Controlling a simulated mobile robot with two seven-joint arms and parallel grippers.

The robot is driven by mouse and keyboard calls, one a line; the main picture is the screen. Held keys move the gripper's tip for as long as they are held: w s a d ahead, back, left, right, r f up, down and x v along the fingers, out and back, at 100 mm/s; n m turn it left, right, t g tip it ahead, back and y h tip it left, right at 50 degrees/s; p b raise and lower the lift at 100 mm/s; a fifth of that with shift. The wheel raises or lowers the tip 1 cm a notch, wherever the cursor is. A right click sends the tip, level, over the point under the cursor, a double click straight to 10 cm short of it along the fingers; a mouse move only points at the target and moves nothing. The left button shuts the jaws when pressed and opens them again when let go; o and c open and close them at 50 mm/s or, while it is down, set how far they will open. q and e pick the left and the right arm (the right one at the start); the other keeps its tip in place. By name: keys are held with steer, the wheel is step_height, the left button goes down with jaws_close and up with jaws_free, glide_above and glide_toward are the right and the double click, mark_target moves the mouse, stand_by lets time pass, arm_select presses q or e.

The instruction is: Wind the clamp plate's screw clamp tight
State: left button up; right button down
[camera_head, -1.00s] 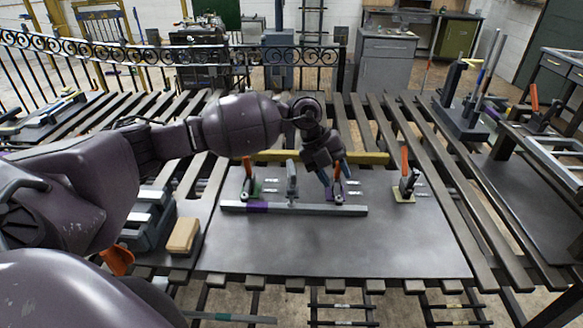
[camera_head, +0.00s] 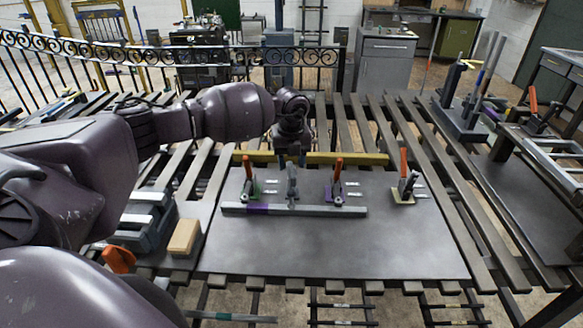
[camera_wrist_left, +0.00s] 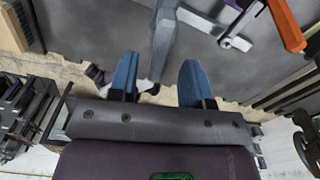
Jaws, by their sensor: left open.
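The clamp plate (camera_head: 330,242) is a flat dark grey sheet on the slatted table. The grey screw clamp (camera_head: 292,182) stands near its back middle, at a grey bar with a purple band (camera_head: 258,208). My left gripper (camera_head: 292,160) is just behind and above the clamp, its fingertips mostly hidden in the head view. In the left wrist view its blue fingers (camera_wrist_left: 160,80) are apart, and the grey screw clamp (camera_wrist_left: 164,35) reaches in between them. I cannot tell whether a finger touches it. My right gripper is not in view.
Toggle clamps with orange-red handles stand left (camera_head: 248,175) and right (camera_head: 337,180) of the screw clamp, and another (camera_head: 404,175) farther right. A yellow bar (camera_head: 360,158) runs behind them. A wooden block (camera_head: 184,237) lies at the left. The plate's front is clear.

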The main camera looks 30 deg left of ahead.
mark_target(291, 169)
arm_select(q)
steer(key=shift+f, duration=1.55)
jaws_close()
